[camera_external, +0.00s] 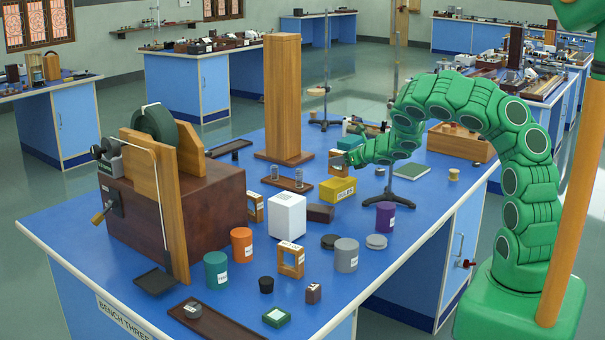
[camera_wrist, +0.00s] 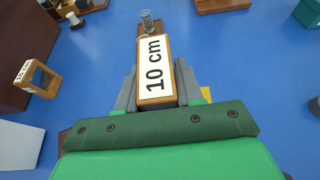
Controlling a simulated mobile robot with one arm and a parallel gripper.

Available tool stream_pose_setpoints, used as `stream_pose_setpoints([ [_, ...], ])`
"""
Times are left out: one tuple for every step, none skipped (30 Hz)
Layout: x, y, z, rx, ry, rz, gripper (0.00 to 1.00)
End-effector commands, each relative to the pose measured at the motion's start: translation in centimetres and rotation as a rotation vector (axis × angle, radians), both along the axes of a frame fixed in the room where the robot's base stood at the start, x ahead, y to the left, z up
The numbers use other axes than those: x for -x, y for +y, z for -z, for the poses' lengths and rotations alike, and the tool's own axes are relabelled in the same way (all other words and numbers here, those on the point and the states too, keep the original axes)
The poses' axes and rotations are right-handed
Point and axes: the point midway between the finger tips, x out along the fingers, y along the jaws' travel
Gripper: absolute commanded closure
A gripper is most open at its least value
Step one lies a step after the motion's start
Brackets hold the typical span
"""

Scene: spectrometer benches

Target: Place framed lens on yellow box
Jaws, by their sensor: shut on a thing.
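My gripper (camera_wrist: 155,92) is shut on a wooden framed lens (camera_wrist: 153,72) with a white "10 cm" label on its top face. In the external view my gripper (camera_external: 352,158) is low over the bench, and the held lens (camera_external: 337,162) shows small and brown at its tip. The yellow box (camera_external: 338,189) sits on the blue bench, just below the held lens in that picture. In the wrist view only a sliver of the yellow box (camera_wrist: 206,94) shows beside my right finger; the rest is hidden. Whether lens and box touch cannot be told.
Other wooden frames (camera_external: 291,261) (camera_external: 255,207) stand nearby. A white block (camera_external: 288,216), a dark brown block (camera_external: 320,213) and a purple cylinder (camera_external: 385,216) surround the yellow box. A tray with springs (camera_external: 287,184) lies left of it; a tall wooden column (camera_external: 283,97) rises behind.

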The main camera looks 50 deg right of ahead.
Motion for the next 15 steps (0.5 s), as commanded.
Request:
stream_pose_setpoints([
  [0.0,0.0,0.8,-0.003,0.003,0.0,0.97],
  [0.1,0.1,1.1,-0.002,0.003,0.0,0.97],
  [0.1,0.1,1.5,-0.003,0.004,0.0,0.97],
  [0.1,0.0,1.8,-0.003,0.003,0.0,0.97],
  [0.1,0.0,1.9,-0.002,0.003,0.0,0.97],
  [0.1,0.0,2.0,-0.001,0.003,0.0,0.97],
  [0.1,0.0,2.0,0.0,0.002,0.0,0.97],
  [0.1,0.0,2.0,0.0,0.002,0.0,0.97],
  [0.1,0.0,2.0,0.0,0.002,0.0,0.97],
  [0.1,0.0,2.0,0.0,0.001,0.0,0.97],
  [0.1,0.0,1.9,0.0,0.001,0.0,0.97],
  [0.1,0.0,1.9,0.0,0.001,0.0,0.97],
  [0.1,0.0,1.9,0.0,0.001,0.0,0.97],
  [0.1,0.0,2.0,0.0,0.001,0.0,0.97],
  [0.1,0.0,2.0,0.0,0.002,0.0,0.97],
])
